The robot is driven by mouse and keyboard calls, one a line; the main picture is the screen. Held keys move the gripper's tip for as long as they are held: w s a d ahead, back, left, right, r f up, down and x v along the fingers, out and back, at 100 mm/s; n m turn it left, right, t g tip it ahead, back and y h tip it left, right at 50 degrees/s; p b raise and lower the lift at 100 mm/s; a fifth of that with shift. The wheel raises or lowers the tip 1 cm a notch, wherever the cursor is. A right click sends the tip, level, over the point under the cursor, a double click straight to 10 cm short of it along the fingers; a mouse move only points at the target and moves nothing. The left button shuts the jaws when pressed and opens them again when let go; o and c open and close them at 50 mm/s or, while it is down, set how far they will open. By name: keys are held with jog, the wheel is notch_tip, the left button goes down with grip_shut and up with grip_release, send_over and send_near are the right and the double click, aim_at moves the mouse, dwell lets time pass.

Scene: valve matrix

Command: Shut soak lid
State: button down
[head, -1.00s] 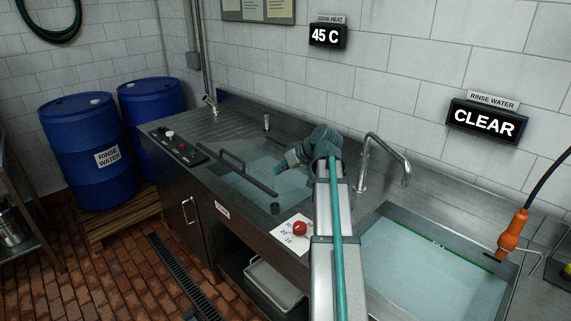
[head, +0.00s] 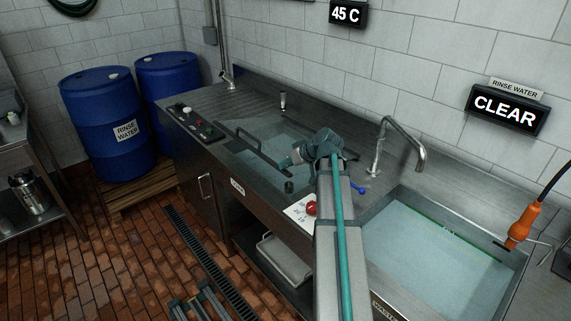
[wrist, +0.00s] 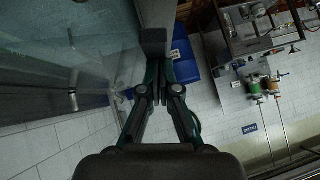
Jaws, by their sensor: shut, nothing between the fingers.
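The soak basin (head: 270,133) is sunk in the steel counter and shows pale blue-green water. A dark bar with a raised handle (head: 262,150) runs along its front left side; it appears to belong to the soak lid, but I cannot make out the lid's full outline. My gripper (head: 287,162) points left, low over the basin, with its tip close to the bar's right end. Whether they touch is unclear. In the wrist view my gripper (wrist: 154,42) is shut and empty, beside a grey edge.
A bent tap (head: 400,140) and the rinse basin (head: 430,260) are right of my arm. A red knob (head: 311,208) sits on the front counter edge. A control panel (head: 195,123) is at the left. Blue barrels (head: 108,125) stand beyond the counter's left end.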

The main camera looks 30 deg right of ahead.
jog(key=f+b, duration=0.1)
jog(key=f, duration=0.1)
jog(key=a+f+b, duration=0.1)
jog(key=f, duration=0.1)
jog(key=f+b, duration=0.2)
jog(key=shift+s+a+f, duration=0.1)
jog(key=shift+a, duration=0.15)
